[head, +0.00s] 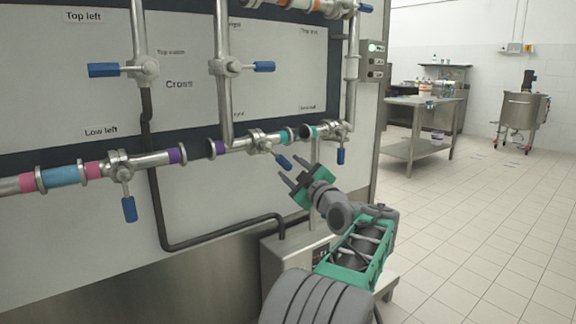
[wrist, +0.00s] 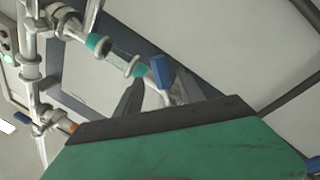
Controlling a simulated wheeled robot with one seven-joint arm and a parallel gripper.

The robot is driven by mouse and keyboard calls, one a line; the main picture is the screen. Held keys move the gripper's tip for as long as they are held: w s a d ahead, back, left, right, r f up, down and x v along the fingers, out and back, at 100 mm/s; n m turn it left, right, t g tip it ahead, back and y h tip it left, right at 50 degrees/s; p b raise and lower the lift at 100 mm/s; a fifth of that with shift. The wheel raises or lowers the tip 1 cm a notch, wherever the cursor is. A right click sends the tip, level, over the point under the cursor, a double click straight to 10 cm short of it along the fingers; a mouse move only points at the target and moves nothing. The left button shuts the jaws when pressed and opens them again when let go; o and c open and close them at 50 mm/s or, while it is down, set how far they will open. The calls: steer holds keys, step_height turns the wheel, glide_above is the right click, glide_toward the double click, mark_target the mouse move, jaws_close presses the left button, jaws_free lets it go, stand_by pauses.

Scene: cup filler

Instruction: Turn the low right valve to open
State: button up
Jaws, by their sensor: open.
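Two valves with blue handles sit at the right part of the low pipe in the head view. The inner valve (head: 262,143) has its blue handle (head: 284,162) slanting down to the right. The rightmost valve (head: 338,130) has its blue handle (head: 341,156) hanging straight down. The label there is too small to read surely, so I cannot tell which is the low right one. My gripper (head: 292,174) is open, just below and right of the inner handle. In the wrist view a blue handle (wrist: 162,74) shows between my open fingers (wrist: 162,97); contact is unclear.
A low left valve handle (head: 129,209) and two upper valve handles (head: 103,70) are farther off. A vertical pipe (head: 352,60) and a control box (head: 372,62) are at the right. A bent dark pipe (head: 220,236) runs below. The floor at right is open.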

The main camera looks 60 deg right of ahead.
steer(key=shift+c, duration=0.4)
